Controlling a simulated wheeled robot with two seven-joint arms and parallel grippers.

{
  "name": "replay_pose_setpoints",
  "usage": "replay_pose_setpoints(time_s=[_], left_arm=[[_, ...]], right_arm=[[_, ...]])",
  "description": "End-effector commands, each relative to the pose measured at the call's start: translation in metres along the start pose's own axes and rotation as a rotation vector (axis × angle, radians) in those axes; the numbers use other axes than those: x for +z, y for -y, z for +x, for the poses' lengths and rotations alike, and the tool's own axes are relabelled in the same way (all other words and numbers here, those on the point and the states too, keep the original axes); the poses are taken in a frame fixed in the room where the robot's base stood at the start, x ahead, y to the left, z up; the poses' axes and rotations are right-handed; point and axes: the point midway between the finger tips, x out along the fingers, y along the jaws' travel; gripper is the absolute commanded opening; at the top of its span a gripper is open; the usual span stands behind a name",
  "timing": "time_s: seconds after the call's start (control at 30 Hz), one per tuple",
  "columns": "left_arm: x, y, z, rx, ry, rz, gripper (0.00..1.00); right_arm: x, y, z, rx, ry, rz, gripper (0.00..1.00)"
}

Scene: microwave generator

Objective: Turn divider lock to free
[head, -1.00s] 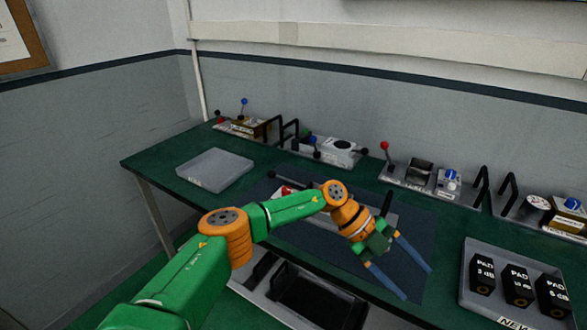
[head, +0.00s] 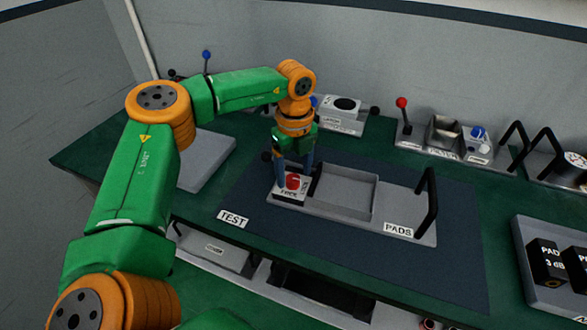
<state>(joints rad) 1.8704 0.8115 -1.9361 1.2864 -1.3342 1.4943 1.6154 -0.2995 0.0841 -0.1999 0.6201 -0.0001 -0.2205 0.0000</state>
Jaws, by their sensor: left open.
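A red knob (head: 291,182) sits on a small white plate (head: 291,197) marked FREE and, on its side, a second word that looks like LOCK. The plate is at the left end of a grey tray unit (head: 392,224) with a PADS label and a black handle. My left gripper (head: 293,172) points down over the knob with its blue fingers spread. One finger is on each side of the knob or just behind it; I cannot tell if they touch it. The gripper body covers what lies behind. My right gripper is not in view.
The unit stands on a dark mat (head: 450,263) marked TEST. A grey slab (head: 206,160) lies at the left. A box of black pads (head: 548,263) is at the right. Levers and instruments (head: 440,140) line the back. The mat right of the unit is clear.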

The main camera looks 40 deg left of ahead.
Motion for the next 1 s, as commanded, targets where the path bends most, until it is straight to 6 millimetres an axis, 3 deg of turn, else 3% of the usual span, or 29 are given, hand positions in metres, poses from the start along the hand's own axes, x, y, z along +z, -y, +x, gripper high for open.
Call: replay_pose_setpoints(time_s=[0.13,0.33,0.37,0.6,1.0], left_arm=[[0.0001,-0.0002,0.0125,0.000,0.000,0.000,0.71],[0.0000,0.0002,0.0141,-0.002,-0.001,0.001,0.71],[-0.0001,0.0002,0.0141,-0.002,-0.001,0.001,0.66],[-0.0002,0.0004,0.0138,-0.002,-0.001,0.001,0.01],[-0.0004,0.0005,0.0135,-0.002,-0.002,0.066,0.00]], right_arm=[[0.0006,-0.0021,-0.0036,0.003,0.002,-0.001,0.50],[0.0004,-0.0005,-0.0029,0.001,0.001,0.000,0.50],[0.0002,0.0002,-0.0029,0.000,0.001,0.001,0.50],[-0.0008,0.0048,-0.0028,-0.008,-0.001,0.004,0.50],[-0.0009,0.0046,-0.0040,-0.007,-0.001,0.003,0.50]])
